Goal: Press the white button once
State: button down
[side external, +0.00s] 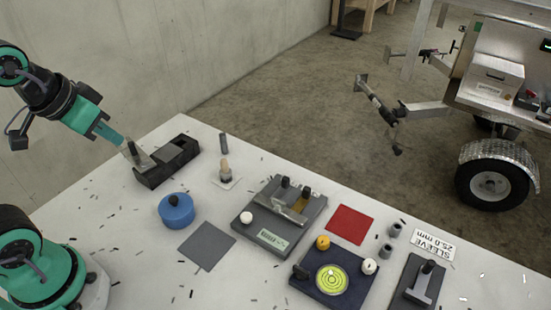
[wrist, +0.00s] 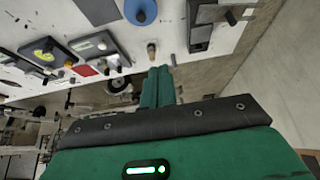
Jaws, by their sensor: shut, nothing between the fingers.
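Two white round knobs stand on the table in the side view. One white knob (side external: 246,217) is at the left corner of a grey instrument (side external: 270,238) with a small display. The other white knob (side external: 370,266) is on a dark blue box (side external: 312,291) with a yellow-green dial, near a yellow knob (side external: 322,242). My gripper (side external: 131,151) is shut and empty at the upper left, by a black block and well apart from both knobs. In the wrist view its green fingers (wrist: 160,72) are together, and the grey instrument (wrist: 92,44) lies left of them.
The black block (side external: 155,176), a blue round pot (side external: 176,211) and a small peg (side external: 224,170) stand between my gripper and the instruments. Grey (side external: 206,246) and red (side external: 350,224) squares lie flat. A black stand (side external: 408,290) is at right. Small dark scraps litter the table.

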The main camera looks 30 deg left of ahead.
jog(key=m+t+h, duration=0.1)
jog(key=m+h, duration=0.2)
jog(key=m, duration=1.1)
send_over(243, 216)
notch_tip(243, 216, down, 10)
jog(key=shift+f, duration=0.15)
jog(key=shift+f, duration=4.3)
